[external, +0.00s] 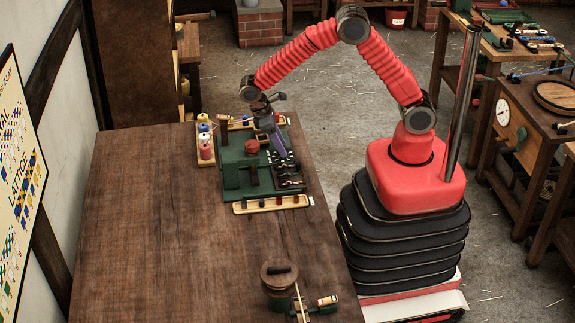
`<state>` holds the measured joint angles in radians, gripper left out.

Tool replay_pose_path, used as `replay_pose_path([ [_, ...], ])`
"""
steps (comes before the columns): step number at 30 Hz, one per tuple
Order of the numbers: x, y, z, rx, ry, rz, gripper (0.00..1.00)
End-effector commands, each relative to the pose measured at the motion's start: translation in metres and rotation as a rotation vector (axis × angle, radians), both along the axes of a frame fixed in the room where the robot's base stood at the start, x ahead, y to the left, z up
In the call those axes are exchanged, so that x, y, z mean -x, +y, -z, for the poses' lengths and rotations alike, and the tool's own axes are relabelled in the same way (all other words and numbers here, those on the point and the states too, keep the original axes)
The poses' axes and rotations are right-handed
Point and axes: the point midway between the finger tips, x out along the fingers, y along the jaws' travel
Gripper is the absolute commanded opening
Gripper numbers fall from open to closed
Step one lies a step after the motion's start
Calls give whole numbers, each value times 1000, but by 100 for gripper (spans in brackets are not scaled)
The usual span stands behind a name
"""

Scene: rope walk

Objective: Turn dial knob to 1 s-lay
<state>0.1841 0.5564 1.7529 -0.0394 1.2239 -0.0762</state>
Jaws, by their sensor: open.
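A green machine (231,172) stands on the far end of the wooden table. A round red knob-like piece (252,147) sits on top of it; I cannot tell for sure that this is the dial knob, and no dial marks such as "1 s-lay" can be read. My gripper (283,156) points down over the right part of the machine, to the right of the red piece and apart from it. It is open with nothing seen in it. Its fingertips are small in this view, and part of the machine behind them is hidden.
A rack of coloured spools (205,141) stands left of the machine, and a pale wooden strip with dark pegs (270,204) lies in front. The table's left and middle (150,230) are clear.

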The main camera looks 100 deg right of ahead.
Motion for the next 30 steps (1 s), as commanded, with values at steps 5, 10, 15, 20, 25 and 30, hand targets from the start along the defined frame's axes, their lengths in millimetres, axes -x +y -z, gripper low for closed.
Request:
replay_pose_path([
  [5,-6,-1,-12,0,-4,0,43],
  [10,-15,-1,-34,0,-3,0,43],
  [15,-27,-2,-62,1,-4,0,43],
  [20,-38,-3,-87,1,-4,0,43],
  [25,-48,-4,-111,0,-3,0,43],
  [30,-52,-4,-124,0,-1,0,43],
])
